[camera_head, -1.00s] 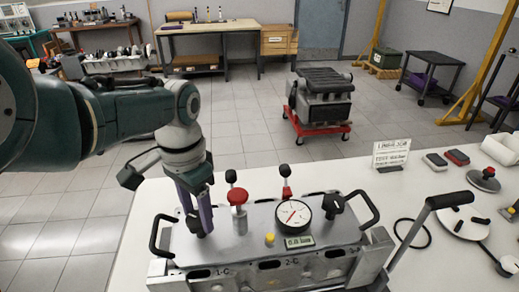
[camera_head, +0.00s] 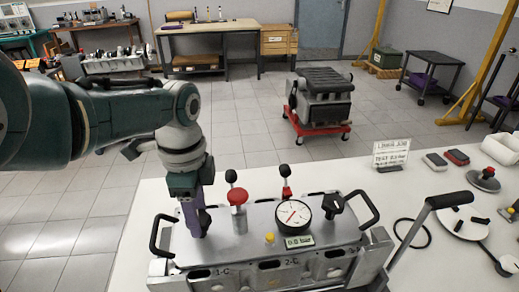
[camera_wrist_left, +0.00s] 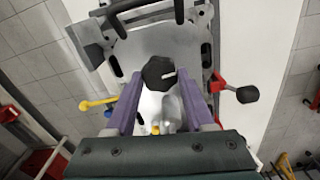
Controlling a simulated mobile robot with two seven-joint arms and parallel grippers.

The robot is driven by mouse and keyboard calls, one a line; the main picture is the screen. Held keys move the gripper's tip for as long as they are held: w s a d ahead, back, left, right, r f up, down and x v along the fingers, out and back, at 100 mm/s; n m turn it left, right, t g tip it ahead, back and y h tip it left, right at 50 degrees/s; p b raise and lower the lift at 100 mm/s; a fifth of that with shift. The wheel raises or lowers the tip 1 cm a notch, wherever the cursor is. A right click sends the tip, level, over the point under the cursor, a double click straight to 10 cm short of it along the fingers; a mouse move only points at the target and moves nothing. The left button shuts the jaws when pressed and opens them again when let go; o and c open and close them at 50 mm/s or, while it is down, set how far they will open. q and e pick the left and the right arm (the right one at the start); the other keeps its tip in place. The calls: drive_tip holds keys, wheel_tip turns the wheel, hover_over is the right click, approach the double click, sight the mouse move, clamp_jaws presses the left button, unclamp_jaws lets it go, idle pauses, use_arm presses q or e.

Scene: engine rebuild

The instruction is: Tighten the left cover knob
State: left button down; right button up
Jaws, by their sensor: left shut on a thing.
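The left cover knob (camera_wrist_left: 158,73) is black and lobed with a pale mark, on the left end of the metal cover (camera_head: 262,218). My left gripper (camera_head: 198,226) points down over that end, its purple fingers on either side of the knob; in the head view they mostly hide it. In the left wrist view my left gripper (camera_wrist_left: 158,82) is shut on the knob. The matching right knob (camera_head: 333,204) is black and stands free near the right handle. My right gripper is in neither view.
A lever (camera_head: 448,201) rises at the right. A sign (camera_head: 391,153) stands behind on the white table (camera_head: 415,190).

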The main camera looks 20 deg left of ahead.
use_arm(q)
drive_tip(key=shift+m, duration=0.6)
drive_tip(key=shift+c, duration=1.3)
unclamp_jaws()
wheel_tip(320, 180, up, 8)
drive_tip(key=p, duration=0.5)
drive_tip(key=shift+r, duration=0.1)
drive_tip(key=shift+r+p, duration=0.35)
drive_tip(key=shift+r, duration=0.55)
